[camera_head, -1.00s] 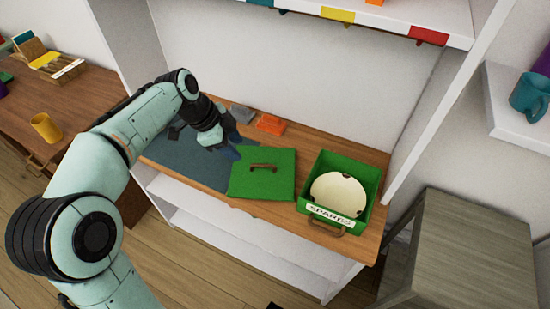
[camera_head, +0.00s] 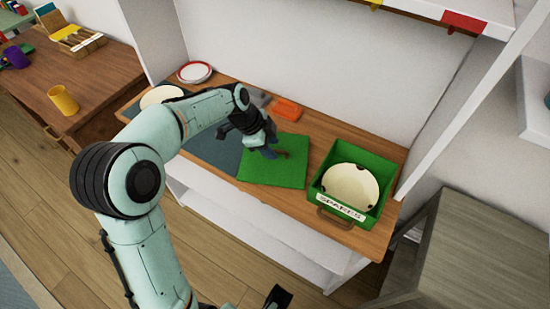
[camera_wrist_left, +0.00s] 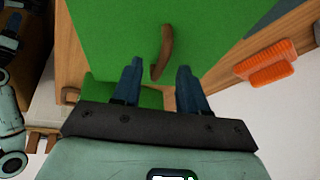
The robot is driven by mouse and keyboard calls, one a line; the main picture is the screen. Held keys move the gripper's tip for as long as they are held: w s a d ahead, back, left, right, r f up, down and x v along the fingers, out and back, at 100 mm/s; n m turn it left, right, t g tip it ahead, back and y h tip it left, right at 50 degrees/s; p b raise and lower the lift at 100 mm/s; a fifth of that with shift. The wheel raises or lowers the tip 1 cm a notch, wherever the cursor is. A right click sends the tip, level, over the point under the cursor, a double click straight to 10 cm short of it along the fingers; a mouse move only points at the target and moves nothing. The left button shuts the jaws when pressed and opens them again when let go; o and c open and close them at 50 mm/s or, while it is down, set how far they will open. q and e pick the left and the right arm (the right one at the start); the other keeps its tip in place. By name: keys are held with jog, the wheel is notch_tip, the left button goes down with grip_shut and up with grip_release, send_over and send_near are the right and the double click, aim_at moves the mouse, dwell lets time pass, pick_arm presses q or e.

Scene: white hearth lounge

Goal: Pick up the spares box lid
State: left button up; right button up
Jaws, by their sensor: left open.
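The spares box lid (camera_head: 262,171) is a flat green square with a brown handle (camera_head: 284,154), lying on the wooden shelf top. The lid fills much of the left wrist view (camera_wrist_left: 105,35), with its handle (camera_wrist_left: 166,48) near the fingertips. My left gripper (camera_head: 270,152) is open over the lid by the handle. In the wrist view its two blue fingers (camera_wrist_left: 157,70) are apart with nothing held. The green spares box (camera_head: 378,208) stands open to the right, holding a cream round piece (camera_head: 350,184). A dark part at the bottom edge may be my right gripper (camera_head: 278,297); its jaws are unclear.
An orange block (camera_head: 287,109) lies behind the lid and also shows in the wrist view (camera_wrist_left: 266,62). A dark mat (camera_head: 215,152) lies left of the lid. Plates (camera_head: 195,72) stand at the back left. A white upright (camera_head: 455,105) rises right of the box.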

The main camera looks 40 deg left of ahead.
pick_arm(q)
jog(key=shift+x, duration=1)
jog(key=shift+c, duration=0.3)
grip_shut()
jog(key=shift+r, duration=0.1)
